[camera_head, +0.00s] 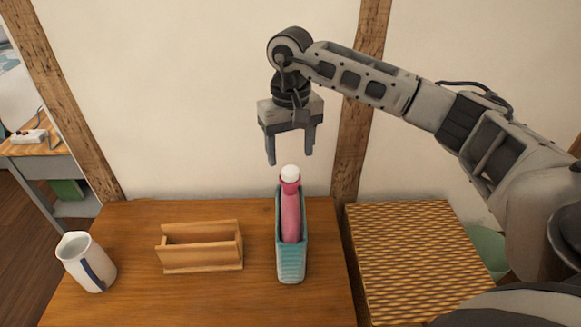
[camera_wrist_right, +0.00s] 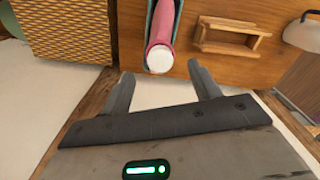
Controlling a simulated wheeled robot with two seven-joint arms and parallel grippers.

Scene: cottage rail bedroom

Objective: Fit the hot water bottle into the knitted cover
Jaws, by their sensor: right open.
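The pink hot water bottle (camera_head: 290,214) with a white cap stands upright inside the teal knitted cover (camera_head: 291,265) on the wooden table. Its neck and cap rise above the cover's rim. My right gripper (camera_head: 289,160) is open and empty above the bottle, with its fingertips just over the cap's height. In the right wrist view the bottle (camera_wrist_right: 164,32) shows cap-first beyond the open fingers (camera_wrist_right: 163,82), and a strip of the cover (camera_wrist_right: 148,22) shows beside it. My left gripper is not in view.
A wooden rack (camera_head: 201,250) and a white jug with a dark stripe (camera_head: 87,262) stand left of the cover. A woven-topped box (camera_head: 410,255) stands to the right, with a green bowl (camera_head: 487,248) beside it. A wall with timber posts rises behind the table.

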